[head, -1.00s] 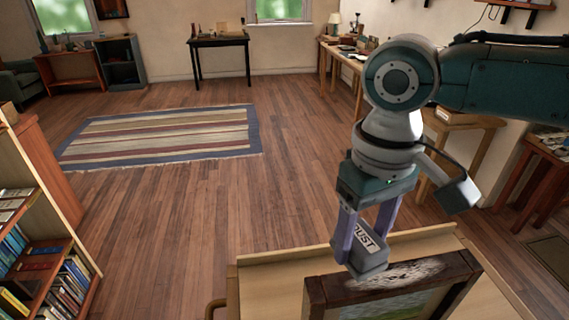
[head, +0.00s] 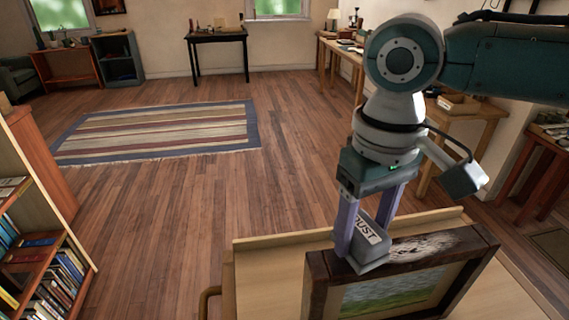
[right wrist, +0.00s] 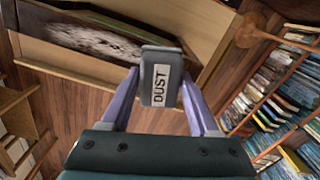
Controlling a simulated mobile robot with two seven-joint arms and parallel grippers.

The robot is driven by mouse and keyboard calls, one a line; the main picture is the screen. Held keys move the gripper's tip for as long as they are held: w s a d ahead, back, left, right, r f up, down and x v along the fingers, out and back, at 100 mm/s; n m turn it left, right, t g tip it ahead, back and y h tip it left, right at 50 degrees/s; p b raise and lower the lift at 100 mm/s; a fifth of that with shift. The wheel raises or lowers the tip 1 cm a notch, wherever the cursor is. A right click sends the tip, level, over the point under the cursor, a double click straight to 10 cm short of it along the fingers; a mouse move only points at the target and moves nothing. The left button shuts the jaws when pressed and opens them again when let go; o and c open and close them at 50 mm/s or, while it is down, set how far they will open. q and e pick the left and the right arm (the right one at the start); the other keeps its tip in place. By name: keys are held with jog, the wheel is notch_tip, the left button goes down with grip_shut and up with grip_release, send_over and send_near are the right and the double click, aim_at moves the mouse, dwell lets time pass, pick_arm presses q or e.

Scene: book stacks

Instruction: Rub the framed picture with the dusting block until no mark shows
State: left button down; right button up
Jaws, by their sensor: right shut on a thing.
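The framed picture (head: 397,290) has a dark wooden frame around a landscape and stands at the bottom of the head view. A whitish dusty mark (head: 424,247) lies on the top of its frame, and shows in the right wrist view (right wrist: 95,38). My right gripper (head: 368,243) is shut on the grey dusting block (head: 371,258), labelled DUST (right wrist: 160,85). The block is at the top edge of the frame, left of the mark; I cannot tell whether it touches. My left gripper is not in view.
The picture stands on a light wooden cart or table (head: 270,285) with a raised edge and a handle (head: 208,298). A bookshelf (head: 45,240) stands at the left. The wooden floor and striped rug (head: 160,132) beyond are open.

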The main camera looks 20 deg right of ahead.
jog(key=shift+f+b, duration=0.5)
jog(key=shift+f, duration=0.55)
